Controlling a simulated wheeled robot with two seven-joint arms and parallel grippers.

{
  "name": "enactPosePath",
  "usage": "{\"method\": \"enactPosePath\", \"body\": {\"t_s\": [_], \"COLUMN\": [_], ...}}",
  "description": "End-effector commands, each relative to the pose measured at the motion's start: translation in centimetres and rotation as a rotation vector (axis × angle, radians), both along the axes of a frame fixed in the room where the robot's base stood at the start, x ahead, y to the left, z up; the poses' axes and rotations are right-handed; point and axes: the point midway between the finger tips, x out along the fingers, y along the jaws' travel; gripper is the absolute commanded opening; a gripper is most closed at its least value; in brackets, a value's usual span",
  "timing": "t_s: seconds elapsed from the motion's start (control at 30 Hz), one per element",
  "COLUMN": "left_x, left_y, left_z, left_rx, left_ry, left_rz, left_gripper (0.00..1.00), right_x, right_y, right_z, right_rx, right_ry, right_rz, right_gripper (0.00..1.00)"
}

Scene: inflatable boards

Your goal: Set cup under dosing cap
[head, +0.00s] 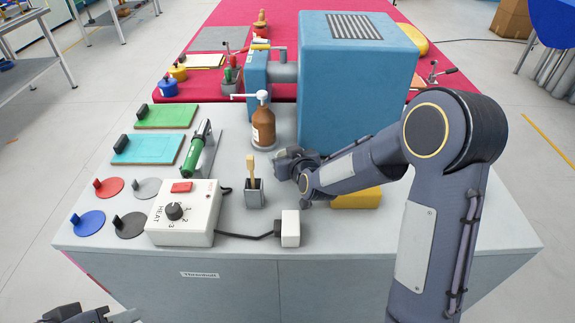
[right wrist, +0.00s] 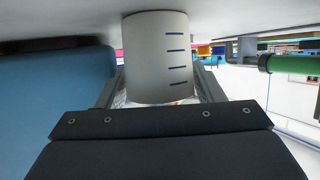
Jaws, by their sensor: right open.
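A white cup (right wrist: 157,55) with blue measuring lines shows in the right wrist view. It stands between the two fingers of my right gripper (right wrist: 158,90), which is open around it. I cannot tell whether the fingers touch it. In the head view my right gripper (head: 285,160) is low over the bench, right of the brush holder, and hides the cup. A brown bottle (head: 263,127) with a white dosing cap (head: 263,97) stands just behind the gripper; its thin spout points left. My left gripper (head: 80,314) shows only partly at the bottom left edge; its jaws are unclear.
A large blue machine (head: 350,85) stands behind my right arm. A small holder with a brush (head: 254,194), a heater control box (head: 184,213), a green tube (head: 197,152) and a yellow block (head: 358,198) are near. The front right bench top (head: 370,235) is clear.

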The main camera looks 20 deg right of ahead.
Motion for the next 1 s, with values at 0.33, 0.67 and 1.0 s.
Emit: {"method": "enactPosePath", "body": {"t_s": [0.33, 0.67, 1.0], "left_x": [0.00, 0.00, 0.00], "left_y": [0.00, 0.00, 0.00], "left_z": [0.05, 0.05, 0.28], "left_rx": [0.000, 0.000, 0.000], "left_ry": [0.000, 0.000, 0.000], "left_rz": [0.000, 0.000, 0.000], "left_gripper": [0.36, 0.36, 0.36], "right_x": [0.68, 0.67, 0.79], "right_y": [0.10, 0.10, -0.01], "right_z": [-0.31, -0.27, 0.17], "right_rx": [0.001, 0.001, 0.001], "right_ry": [0.000, 0.000, -0.001], "right_rz": [0.001, 0.001, 0.000], "right_gripper": [0.59, 0.24, 0.24]}}
